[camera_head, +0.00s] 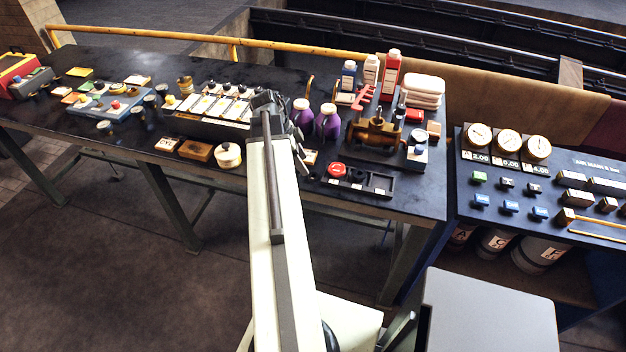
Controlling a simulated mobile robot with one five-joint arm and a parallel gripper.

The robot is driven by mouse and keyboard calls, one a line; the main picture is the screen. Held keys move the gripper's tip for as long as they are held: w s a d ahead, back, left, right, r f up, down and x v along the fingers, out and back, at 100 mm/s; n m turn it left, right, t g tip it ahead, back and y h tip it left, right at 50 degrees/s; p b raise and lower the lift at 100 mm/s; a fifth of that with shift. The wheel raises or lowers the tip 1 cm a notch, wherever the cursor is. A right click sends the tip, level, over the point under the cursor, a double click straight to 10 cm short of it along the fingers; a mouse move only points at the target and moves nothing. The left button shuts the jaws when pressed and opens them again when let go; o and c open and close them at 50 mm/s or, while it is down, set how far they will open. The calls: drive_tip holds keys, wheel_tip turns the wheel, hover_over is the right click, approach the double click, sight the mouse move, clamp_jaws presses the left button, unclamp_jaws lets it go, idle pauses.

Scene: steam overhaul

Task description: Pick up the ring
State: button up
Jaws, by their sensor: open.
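A small red round piece (337,169) lies at the dark tray on the bench, just right of my arm's end. It has a pale mark in its middle, but I cannot tell for sure whether it is the ring. No other ring is clear at this size. My gripper (300,155) is at the end of my raised arm, over the bench, left of the red piece. It is small and dark against the bench. It is open, and I see nothing held in it. My arm hides part of the bench beneath it.
Two purple bottles (327,121) stand close behind my gripper. A brass valve (377,132) stands right of them. A dark tray (378,186) lies near the front edge. A white round pot (228,155) is left of my arm. A gauge panel (545,165) stands at right.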

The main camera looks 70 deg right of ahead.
sight(310, 176)
drive_tip(key=b+x, duration=0.5)
drive_tip(key=x, duration=0.2)
drive_tip(key=shift+d, duration=0.15)
drive_tip(key=shift+r, duration=0.2)
clamp_jaws()
